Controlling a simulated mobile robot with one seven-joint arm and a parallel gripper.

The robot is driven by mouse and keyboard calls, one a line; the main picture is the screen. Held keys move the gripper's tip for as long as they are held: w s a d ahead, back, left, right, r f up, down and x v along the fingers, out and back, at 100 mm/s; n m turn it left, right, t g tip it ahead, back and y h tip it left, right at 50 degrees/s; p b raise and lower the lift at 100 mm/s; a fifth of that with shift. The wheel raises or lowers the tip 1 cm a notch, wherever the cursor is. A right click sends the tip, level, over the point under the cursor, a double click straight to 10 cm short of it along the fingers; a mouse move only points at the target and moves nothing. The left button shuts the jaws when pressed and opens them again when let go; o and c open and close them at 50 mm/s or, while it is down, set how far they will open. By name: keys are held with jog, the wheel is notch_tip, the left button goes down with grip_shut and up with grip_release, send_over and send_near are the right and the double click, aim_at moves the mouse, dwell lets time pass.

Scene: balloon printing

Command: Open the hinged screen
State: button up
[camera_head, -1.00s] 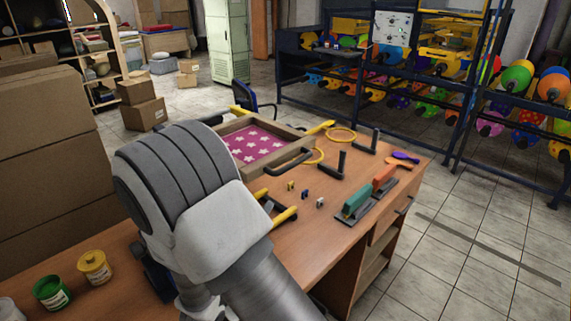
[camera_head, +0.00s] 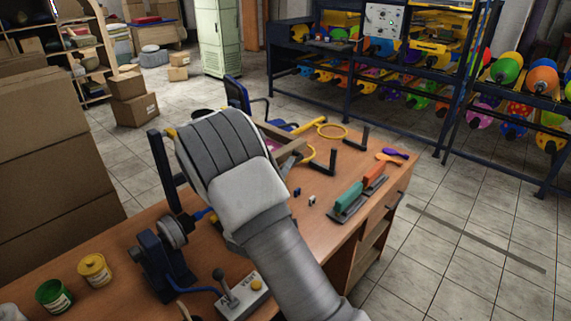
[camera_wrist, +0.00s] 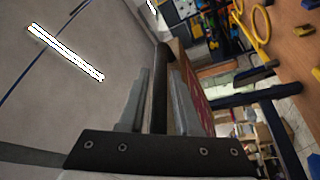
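The hinged screen has a pale wooden frame (camera_head: 291,150). In the head view my arm hides most of it; only a corner and a sliver of pink show. In the wrist view its pink mesh (camera_wrist: 196,98) is seen at a steep slant, just right of my fingers. My gripper (camera_wrist: 160,85) has its two grey fingers on either side of a black bar (camera_wrist: 161,60), which looks like the screen's handle. I cannot tell whether the fingers press on it.
Squeegees with green (camera_head: 348,196) and orange handles lie on the table's right. A black upright bar (camera_head: 165,170) stands left of my arm, near a blue clamp-like device (camera_head: 160,262). Paint jars (camera_head: 94,269) and a control box (camera_head: 240,296) sit in front.

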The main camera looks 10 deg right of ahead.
jog(key=shift+w+d, duration=0.1)
jog(key=shift+w, duration=0.1)
grip_shut()
dwell(1.4)
